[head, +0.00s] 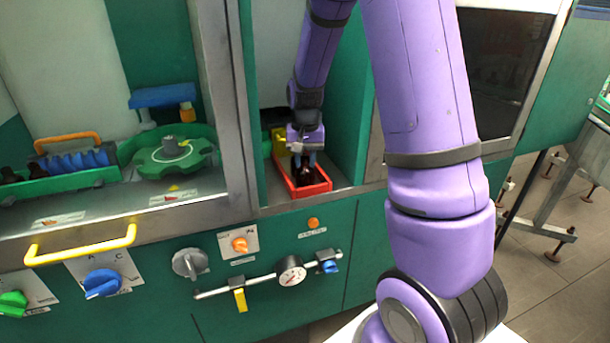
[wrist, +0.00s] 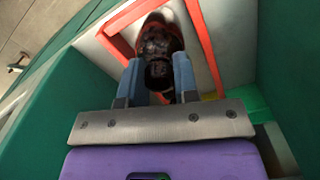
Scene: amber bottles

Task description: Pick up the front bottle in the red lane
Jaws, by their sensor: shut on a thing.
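The red lane (head: 310,191) is a red-walled tray in the narrow green bay of the machine. In the wrist view its red rim (wrist: 207,50) surrounds a dark amber bottle (wrist: 158,42) with a black cap. My gripper (wrist: 158,80) is shut on the bottle at its cap end, one blue-grey finger on each side. In the head view my gripper (head: 307,160) reaches down into the bay over the tray. The bottle is small and dark there, partly hidden by the fingers. I cannot tell whether the bottle touches the tray floor.
Green walls stand close on both sides of the bay. To the left, a green star wheel (head: 172,156) and a green lane (head: 75,180) with dark bottles sit behind a metal frame. A yellow handle (head: 82,246), knobs and a gauge (head: 291,271) line the front panel below.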

